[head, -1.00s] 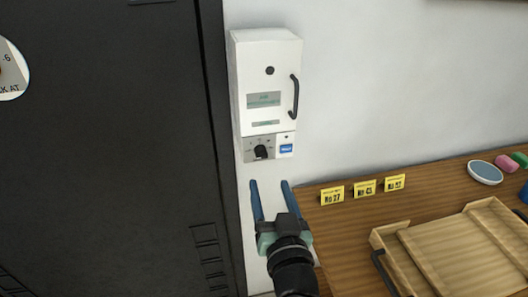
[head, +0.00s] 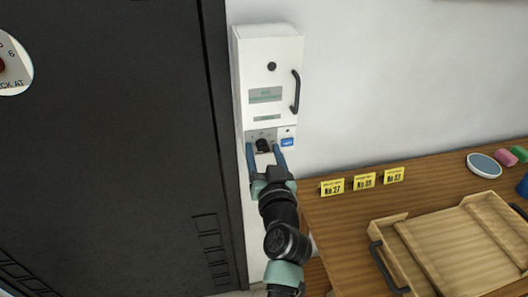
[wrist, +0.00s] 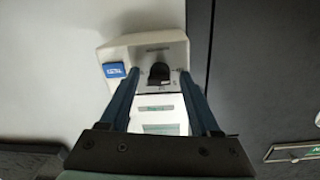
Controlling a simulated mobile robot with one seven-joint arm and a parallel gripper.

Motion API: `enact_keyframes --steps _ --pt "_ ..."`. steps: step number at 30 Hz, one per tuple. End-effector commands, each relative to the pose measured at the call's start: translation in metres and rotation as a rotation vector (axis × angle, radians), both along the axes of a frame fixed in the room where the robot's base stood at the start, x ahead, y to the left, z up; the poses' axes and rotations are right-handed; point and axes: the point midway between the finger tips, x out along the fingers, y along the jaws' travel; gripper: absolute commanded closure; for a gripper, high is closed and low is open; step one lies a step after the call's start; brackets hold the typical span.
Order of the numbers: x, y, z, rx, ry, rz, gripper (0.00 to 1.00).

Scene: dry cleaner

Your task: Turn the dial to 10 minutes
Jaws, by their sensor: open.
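The dial (head: 263,145) is a black knob on the lower panel of a white wall box (head: 268,75). In the wrist view the dial (wrist: 159,73) shows between and just beyond the tips of my gripper (wrist: 158,78). In the head view my gripper (head: 264,150) is open, its two blue fingers pointing up at the panel, one to each side of the dial. I cannot tell whether they touch it. The scale marks around the dial are too small to read.
A blue button (head: 288,142) sits right of the dial, close to the right finger. A black handle (head: 295,91) is on the box's door. A dark door (head: 110,150) stands left. A wooden counter (head: 340,230) with yellow number tags (head: 364,180) and a wooden tray (head: 384,226) is at right.

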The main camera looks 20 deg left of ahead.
Motion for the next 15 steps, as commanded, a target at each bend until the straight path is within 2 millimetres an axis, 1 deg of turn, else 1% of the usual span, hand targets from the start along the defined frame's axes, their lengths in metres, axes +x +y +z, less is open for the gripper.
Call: enact_keyframes --steps 1,5,6,8,9,11,15 --pt "0.0 -0.0001 0.0 0.0 0.0 0.0 0.42" --pt "-0.0002 -0.0003 0.0 0.0 0.0 0.0 0.65" --pt "-0.0002 -0.0003 0.0 0.0 0.0 0.0 0.72" --pt "-0.0002 -0.0002 0.0 0.0 0.0 0.0 0.83" --pt "-0.0003 -0.0002 0.0 0.0 0.0 0.0 0.91" --pt "-0.0003 -0.0001 -0.0001 0.0 0.0 0.0 1.0" --pt "-0.0004 0.0 -0.0001 0.0 0.0 0.001 1.0"
